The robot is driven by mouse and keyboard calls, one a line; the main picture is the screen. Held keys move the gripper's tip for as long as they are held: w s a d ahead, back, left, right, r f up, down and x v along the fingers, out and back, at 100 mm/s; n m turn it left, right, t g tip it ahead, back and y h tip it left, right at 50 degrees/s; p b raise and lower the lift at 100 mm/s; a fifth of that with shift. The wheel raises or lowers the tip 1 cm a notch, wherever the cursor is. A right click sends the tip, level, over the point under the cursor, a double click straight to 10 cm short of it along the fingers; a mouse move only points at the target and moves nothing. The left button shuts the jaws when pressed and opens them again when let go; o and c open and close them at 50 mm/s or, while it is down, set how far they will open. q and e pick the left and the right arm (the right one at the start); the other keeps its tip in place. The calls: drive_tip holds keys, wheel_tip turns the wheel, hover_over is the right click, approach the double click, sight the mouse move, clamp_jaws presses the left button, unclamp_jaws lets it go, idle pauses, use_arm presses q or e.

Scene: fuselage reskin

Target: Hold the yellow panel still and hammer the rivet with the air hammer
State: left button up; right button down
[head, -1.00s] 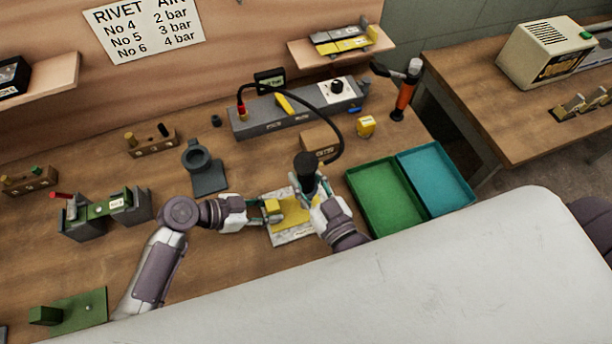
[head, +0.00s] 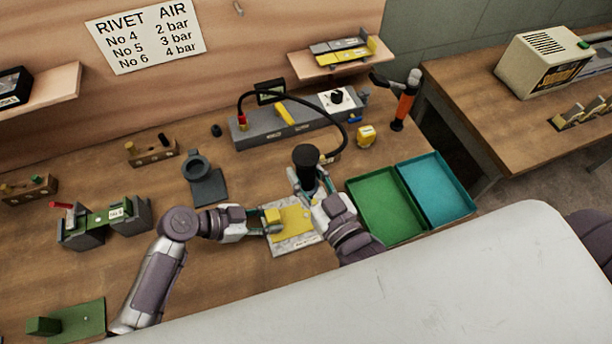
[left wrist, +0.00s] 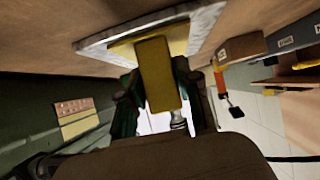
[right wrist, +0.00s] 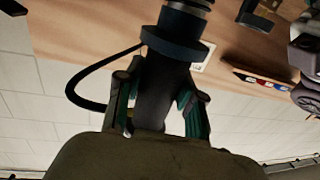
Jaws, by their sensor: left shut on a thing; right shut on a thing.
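The yellow panel (head: 291,218) lies on a pale grey plate (head: 283,246) on the bench. My left gripper (head: 268,223) is shut on the panel's raised yellow block at its left side. This block (left wrist: 158,75) sits between the fingers in the left wrist view. My right gripper (head: 316,192) is shut on the air hammer (head: 306,158), a dark upright tool with a black round top, over the panel's right part. The right wrist view shows its dark body and round collar (right wrist: 178,44). I cannot make out the rivet or whether the hammer's tip touches the panel.
A black hose (head: 346,130) runs from the grey control box (head: 275,128) to the hammer area. Green (head: 388,205) and teal (head: 438,185) trays stand to the right. A dark grey stand (head: 205,182) is behind my left gripper.

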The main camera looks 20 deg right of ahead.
drive_tip(key=shift+r, duration=0.2)
use_arm(q)
drive_tip(key=o, duration=1)
drive_tip(key=shift+o, duration=0.2)
drive_tip(key=v, duration=1.2)
drive_tip(key=shift+f, duration=0.1)
